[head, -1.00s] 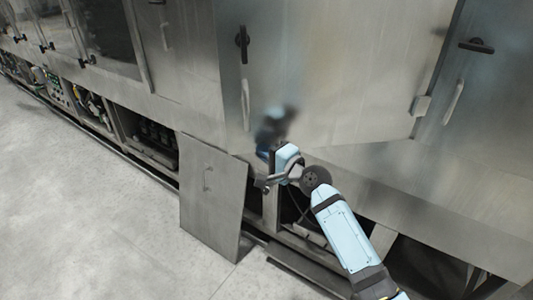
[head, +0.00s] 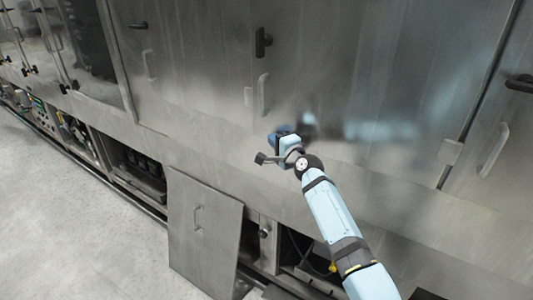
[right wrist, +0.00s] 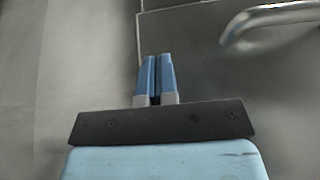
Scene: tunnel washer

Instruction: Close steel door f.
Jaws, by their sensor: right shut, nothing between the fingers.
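The large steel door (head: 370,85), which I take to be steel door f though no letter is readable, fills the middle right of the head view. It looks about flush with the washer wall. Its bar handle (head: 263,94) and black latch (head: 263,42) are at its left edge. My right gripper (head: 282,132) is shut and empty at the lower left part of the door, below the handle. Whether it touches the steel is unclear. In the right wrist view the blue fingers (right wrist: 157,72) are together, and a curved handle (right wrist: 268,20) shows at upper right. My left gripper is out of view.
A loose steel panel (head: 203,232) leans against the washer's base. Open bays with machinery (head: 137,170) run along the bottom. Another door with a handle (head: 494,150) is at the right. The concrete floor (head: 70,235) at left is clear.

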